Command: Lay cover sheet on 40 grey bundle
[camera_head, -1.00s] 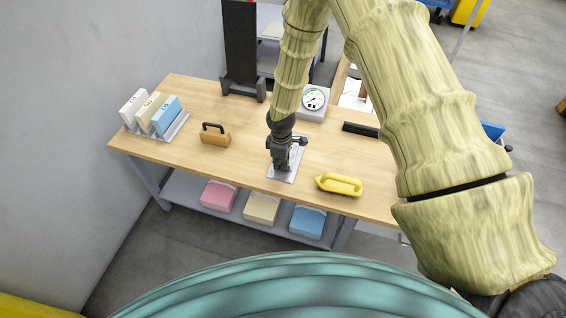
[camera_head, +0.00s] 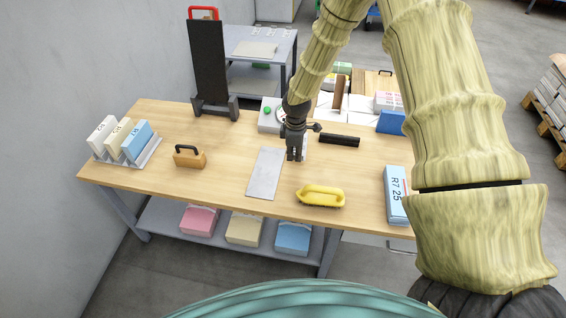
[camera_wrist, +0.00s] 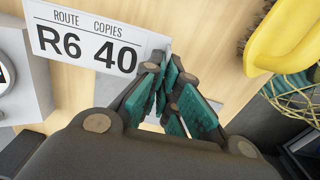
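My gripper (camera_head: 295,157) is low over the middle of the table, just right of a flat grey plate (camera_head: 264,173). In the wrist view its teal-padded fingers (camera_wrist: 172,75) are close together, tips at the edge of a white sheet (camera_wrist: 95,45) printed "ROUTE R6 COPIES 40". The sheet appears pinched between them, though the fingers partly hide the contact. In the head view a small white patch shows beside the fingers. I cannot make out a grey bundle marked 40. A blue bundle (camera_head: 396,195) marked R7 25 lies at the table's right.
A yellow brush (camera_head: 320,196) lies near the front edge. A brown handled block (camera_head: 189,157) and a rack of labelled blocks (camera_head: 128,140) are left. A dial scale (camera_head: 268,116) and a black bar (camera_head: 339,140) are behind. The plate's surface is bare.

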